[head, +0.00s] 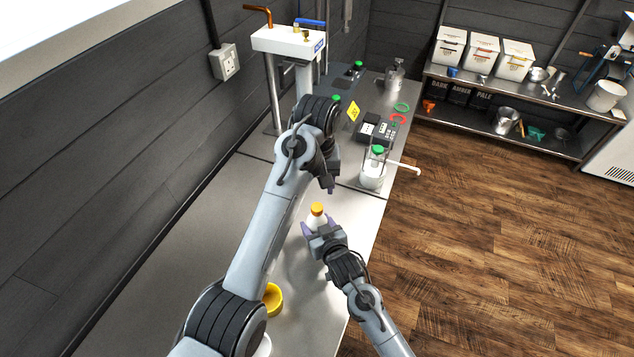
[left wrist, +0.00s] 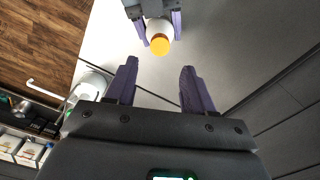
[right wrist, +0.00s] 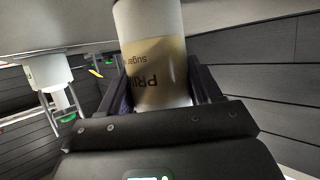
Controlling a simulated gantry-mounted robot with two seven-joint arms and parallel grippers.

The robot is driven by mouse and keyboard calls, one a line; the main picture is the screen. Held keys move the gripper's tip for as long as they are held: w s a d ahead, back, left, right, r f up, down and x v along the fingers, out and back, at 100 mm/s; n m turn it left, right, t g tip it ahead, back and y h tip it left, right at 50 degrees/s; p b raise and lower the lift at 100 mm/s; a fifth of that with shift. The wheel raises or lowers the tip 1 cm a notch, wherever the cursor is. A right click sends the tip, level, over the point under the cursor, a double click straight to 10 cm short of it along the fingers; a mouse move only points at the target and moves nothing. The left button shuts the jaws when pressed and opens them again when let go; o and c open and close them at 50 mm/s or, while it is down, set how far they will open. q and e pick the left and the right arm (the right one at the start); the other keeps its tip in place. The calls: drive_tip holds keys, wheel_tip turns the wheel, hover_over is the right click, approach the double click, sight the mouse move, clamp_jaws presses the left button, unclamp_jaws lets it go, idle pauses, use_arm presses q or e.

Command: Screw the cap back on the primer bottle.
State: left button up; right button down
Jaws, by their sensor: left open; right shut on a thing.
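The primer bottle (head: 317,221) is white with an orange cap (head: 317,208) at its top; how firmly the cap sits cannot be told. My right gripper (head: 313,229) is shut around the bottle's body and holds it upright over the bench. In the right wrist view the bottle (right wrist: 155,70) shows a tan label with part of its lettering. My left gripper (head: 331,189) is open and empty, above and beyond the bottle. In the left wrist view the orange cap (left wrist: 159,46) lies ahead of my open left fingers (left wrist: 159,75), apart from them.
A yellow round dish (head: 272,298) stands on the steel bench (head: 318,280), partly behind my left arm. A white jar with a green top (head: 373,173) stands at the bench's right edge.

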sight(317, 207)
use_arm(q)
drive_tip(key=shift+f, duration=4.05)
clamp_jaws()
drive_tip(key=m, duration=0.3)
drive_tip(key=shift+o, duration=0.4)
unclamp_jaws()
